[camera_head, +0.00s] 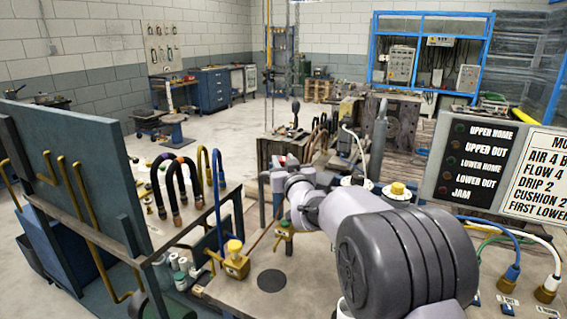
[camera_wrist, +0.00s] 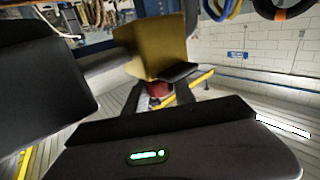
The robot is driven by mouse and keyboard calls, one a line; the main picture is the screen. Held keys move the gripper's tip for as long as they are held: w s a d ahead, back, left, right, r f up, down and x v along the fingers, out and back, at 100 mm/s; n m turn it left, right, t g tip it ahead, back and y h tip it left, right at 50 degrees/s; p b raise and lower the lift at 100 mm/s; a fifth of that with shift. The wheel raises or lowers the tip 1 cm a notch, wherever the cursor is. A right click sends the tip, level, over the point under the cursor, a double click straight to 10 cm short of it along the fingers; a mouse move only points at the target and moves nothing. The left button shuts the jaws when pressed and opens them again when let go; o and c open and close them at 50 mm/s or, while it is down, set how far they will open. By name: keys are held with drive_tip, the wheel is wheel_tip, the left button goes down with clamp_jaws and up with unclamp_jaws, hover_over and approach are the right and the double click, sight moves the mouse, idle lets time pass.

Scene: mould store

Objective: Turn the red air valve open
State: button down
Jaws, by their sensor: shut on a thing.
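In the wrist view, the red part of the valve (camera_wrist: 157,89) shows between the two dark fingers of my gripper (camera_wrist: 160,98). The fingers are shut on it, and they hide most of it. A yellow brass-coloured block (camera_wrist: 152,48) sits right beside the red part, higher in the picture. How far the valve is turned cannot be told. In the head view, my arm reaches away over the bench, and its own links hide the fingertips.
Black looped hoses (camera_head: 175,185) stand farther left. A sign panel (camera_head: 480,165) and a blue hose (camera_head: 495,228) are at right.

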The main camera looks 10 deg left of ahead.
idle(0.3)
drive_tip(key=c, duration=1)
unclamp_jaws()
drive_tip(key=shift+c, duration=0.2)
drive_tip(key=shift+s, duration=0.1)
drive_tip(key=p+v, duration=0.2)
drive_tip(key=v, duration=1.5)
drive_tip(key=shift+d, duration=0.2)
drive_tip(key=shift+s, duration=0.1)
